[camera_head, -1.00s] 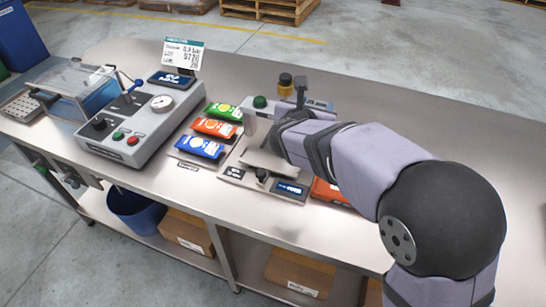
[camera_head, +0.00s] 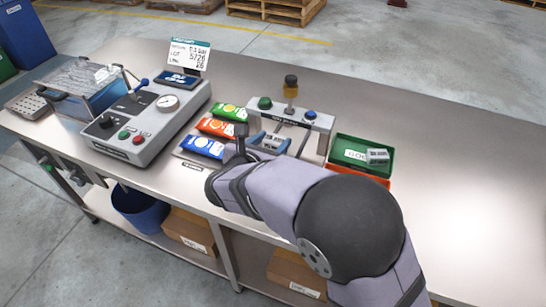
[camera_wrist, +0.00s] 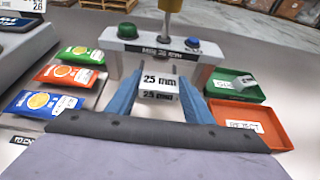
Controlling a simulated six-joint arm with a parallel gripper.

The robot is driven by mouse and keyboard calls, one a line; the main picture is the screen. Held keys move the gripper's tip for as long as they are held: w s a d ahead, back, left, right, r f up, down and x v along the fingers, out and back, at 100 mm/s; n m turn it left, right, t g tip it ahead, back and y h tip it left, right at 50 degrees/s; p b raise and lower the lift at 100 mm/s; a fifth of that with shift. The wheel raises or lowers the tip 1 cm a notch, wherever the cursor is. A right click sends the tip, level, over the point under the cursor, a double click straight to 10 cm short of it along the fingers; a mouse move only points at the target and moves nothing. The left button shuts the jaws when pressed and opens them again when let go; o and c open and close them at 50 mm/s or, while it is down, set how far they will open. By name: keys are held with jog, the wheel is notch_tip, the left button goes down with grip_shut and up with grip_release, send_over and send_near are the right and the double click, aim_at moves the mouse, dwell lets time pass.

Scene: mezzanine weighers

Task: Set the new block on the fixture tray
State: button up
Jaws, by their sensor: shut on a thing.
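My gripper (camera_head: 269,143), which also shows in the wrist view (camera_wrist: 160,95), has its blue fingers shut on a pale block (camera_wrist: 159,82) marked "25 mm". The held block (camera_head: 268,142) is in front of the grey press-like fixture (camera_head: 290,121), between its side posts as seen in the wrist view. A second "25 mm" marking shows just below the block; I cannot tell whether it is a reflection or another face. The fixture tray is mostly hidden by my arm and gripper, so contact with the block cannot be told. Another small block (camera_head: 377,156) lies in the green bin (camera_head: 345,143).
An orange-red bin (camera_wrist: 278,134) sits in front of the green one. Green, orange and blue packets (camera_head: 203,147) lie left of the fixture. A grey console with a gauge (camera_head: 144,120) stands farther left. The bench's right side is clear.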

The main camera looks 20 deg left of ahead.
jog(key=shift+f, duration=3)
jog(key=shift+f, duration=0.2)
jog(key=o, duration=1.1)
jog(key=shift+o, duration=0.2)
jog(key=shift+r, duration=0.15)
jog(key=shift+s+r, duration=0.1)
jog(key=shift+s, duration=0.05)
jog(key=b+v, duration=0.1)
jog(key=v, duration=1)
jog(key=shift+s+r, duration=0.2)
jog(key=shift+s, duration=0.1)
